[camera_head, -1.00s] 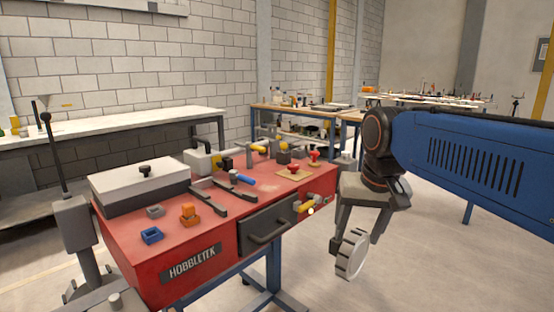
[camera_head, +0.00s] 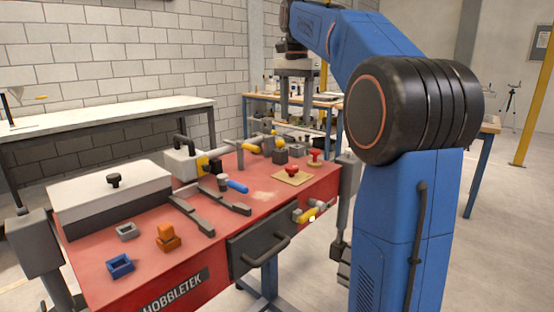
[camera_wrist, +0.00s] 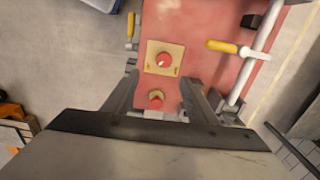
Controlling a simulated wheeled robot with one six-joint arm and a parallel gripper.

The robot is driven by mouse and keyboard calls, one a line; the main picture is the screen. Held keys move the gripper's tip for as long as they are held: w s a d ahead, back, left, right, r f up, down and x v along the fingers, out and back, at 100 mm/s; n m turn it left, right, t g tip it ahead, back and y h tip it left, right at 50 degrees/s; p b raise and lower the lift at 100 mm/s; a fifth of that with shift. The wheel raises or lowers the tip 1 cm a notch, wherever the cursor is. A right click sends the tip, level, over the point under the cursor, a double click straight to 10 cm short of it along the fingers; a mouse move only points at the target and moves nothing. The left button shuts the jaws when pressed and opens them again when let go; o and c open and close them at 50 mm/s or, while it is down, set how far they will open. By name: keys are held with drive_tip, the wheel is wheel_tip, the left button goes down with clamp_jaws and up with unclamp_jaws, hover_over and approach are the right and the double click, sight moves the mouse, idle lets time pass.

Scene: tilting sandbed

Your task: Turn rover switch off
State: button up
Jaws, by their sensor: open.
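A red knob with a white mark sits on a square tan plate (camera_head: 291,178), near the right end of the red bench top. In the wrist view this red knob (camera_wrist: 163,60) lies just ahead of the fingertips. A second red knob (camera_head: 315,156) on a small tan round base stands just behind the plate; in the wrist view this second knob (camera_wrist: 156,97) shows between the fingers. I cannot tell for certain which is the rover switch. My gripper (camera_wrist: 161,78) is open and empty, pointing down above the knobs. In the head view my gripper (camera_head: 296,115) hangs over the bench's far right end.
In the wrist view a yellow handle (camera_wrist: 222,46) and pipe lie to the right.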

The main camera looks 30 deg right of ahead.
drive_tip(key=w, duration=0.2)
approach(292, 166)
wheel_tip(292, 166, down, 8)
drive_tip(key=shift+a+f, duration=0.1)
drive_tip(key=shift+f, duration=0.05)
idle(0.5)
drive_tip(key=c, duration=1.1)
